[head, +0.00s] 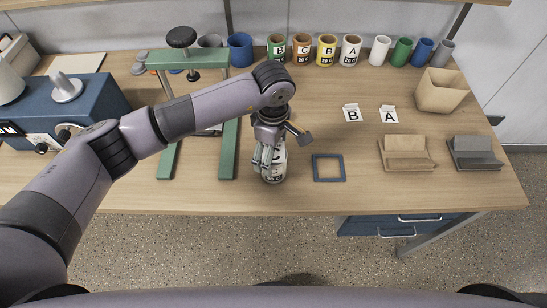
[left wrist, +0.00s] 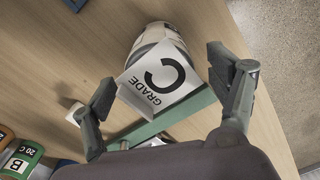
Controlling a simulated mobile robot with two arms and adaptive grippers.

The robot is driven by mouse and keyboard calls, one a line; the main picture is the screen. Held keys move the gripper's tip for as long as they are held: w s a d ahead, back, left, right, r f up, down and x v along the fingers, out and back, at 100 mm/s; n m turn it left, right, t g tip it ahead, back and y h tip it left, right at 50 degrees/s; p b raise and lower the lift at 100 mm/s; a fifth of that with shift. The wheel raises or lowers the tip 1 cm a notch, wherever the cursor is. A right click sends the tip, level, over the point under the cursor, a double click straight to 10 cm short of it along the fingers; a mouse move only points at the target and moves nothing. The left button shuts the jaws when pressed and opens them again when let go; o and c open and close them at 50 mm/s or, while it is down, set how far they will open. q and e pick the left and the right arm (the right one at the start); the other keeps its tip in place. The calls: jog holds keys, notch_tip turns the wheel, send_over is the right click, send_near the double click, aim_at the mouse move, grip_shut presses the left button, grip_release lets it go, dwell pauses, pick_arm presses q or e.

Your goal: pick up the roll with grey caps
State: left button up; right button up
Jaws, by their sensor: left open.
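A white cylinder with dark printing (head: 278,169) stands near the front edge of the table, left of the dark square frame. It is partly hidden by my left gripper (head: 267,155), which is over it. In the left wrist view a white cylinder (left wrist: 150,36) with a greyish band lies beyond the fingers. A white card marked "C GRADE" (left wrist: 163,84) overlaps it in that view. My left gripper (left wrist: 160,84) is open, with the card showing between its fingers. I cannot tell whether this cylinder has grey caps. My right gripper is not in view.
A green press frame (head: 229,150) stands left of my gripper. The dark square frame (head: 316,168) lies to its right. Cards B (head: 352,114) and A (head: 388,114), a tan box (head: 440,92) and two holders are further right. Several coloured cylinders line the back.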

pick_arm(q)
jog(key=shift+f, duration=1)
jog(key=c, duration=1.3)
